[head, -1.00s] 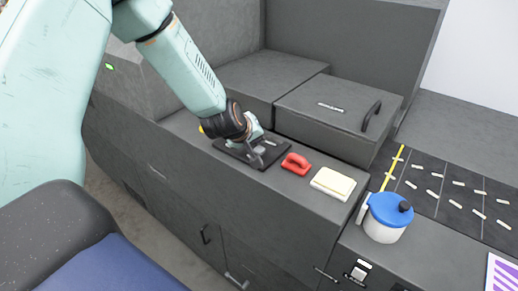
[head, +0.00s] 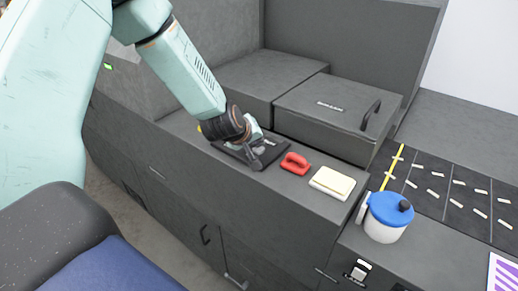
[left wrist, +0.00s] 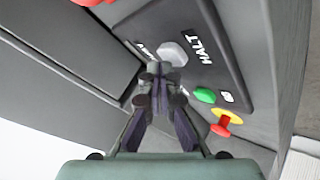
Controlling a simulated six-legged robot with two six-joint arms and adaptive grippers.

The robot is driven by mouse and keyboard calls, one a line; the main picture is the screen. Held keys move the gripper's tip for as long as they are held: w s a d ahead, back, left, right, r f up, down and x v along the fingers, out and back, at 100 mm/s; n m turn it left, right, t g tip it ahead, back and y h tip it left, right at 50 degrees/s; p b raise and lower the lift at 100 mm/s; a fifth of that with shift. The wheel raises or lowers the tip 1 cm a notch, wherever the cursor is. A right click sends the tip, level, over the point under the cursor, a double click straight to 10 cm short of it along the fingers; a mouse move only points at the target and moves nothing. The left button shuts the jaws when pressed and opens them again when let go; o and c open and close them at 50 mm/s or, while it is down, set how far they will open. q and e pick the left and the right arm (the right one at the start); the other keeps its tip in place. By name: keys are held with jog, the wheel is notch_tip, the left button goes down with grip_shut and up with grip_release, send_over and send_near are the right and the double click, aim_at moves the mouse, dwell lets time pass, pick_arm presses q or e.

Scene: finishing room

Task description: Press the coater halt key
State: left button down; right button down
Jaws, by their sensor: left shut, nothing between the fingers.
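A dark control panel (head: 276,156) lies on the grey cabinet top, and it also shows in the left wrist view (left wrist: 228,75). There it carries a pale grey key (left wrist: 172,52) beside the white word HALT (left wrist: 207,50). A green button (left wrist: 205,95) and a red button with a yellow ring (left wrist: 227,122) sit further along. My left gripper (head: 257,164) is shut and empty, low over the panel. In the left wrist view its fingertips (left wrist: 154,72) appear just beside the grey key; I cannot tell whether they touch it. My right gripper is out of view.
A red-handled tool (head: 295,163) and a cream block on a white base (head: 332,183) lie right of the panel. A white pot with a blue lid (head: 386,216) stands further right. A raised lidded box (head: 335,110) stands behind.

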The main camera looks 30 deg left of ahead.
aim_at(257, 150)
pick_arm(q)
jog(key=shift+s+a+f, duration=0.1)
jog(key=shift+f, duration=0.2)
dwell(0.4)
jog(key=shift+f+b, duration=0.15)
jog(key=shift+b, duration=0.25)
dwell(0.3)
jog(key=shift+r+p, duration=0.85)
jog(key=shift+r, duration=0.05)
jog(key=shift+r, duration=0.1)
jog(key=shift+r+p, duration=0.65)
jog(key=shift+p, duration=0.1)
notch_tip(257, 150, up, 4)
jog(key=p, duration=0.3)
jog(key=shift+f, duration=0.15)
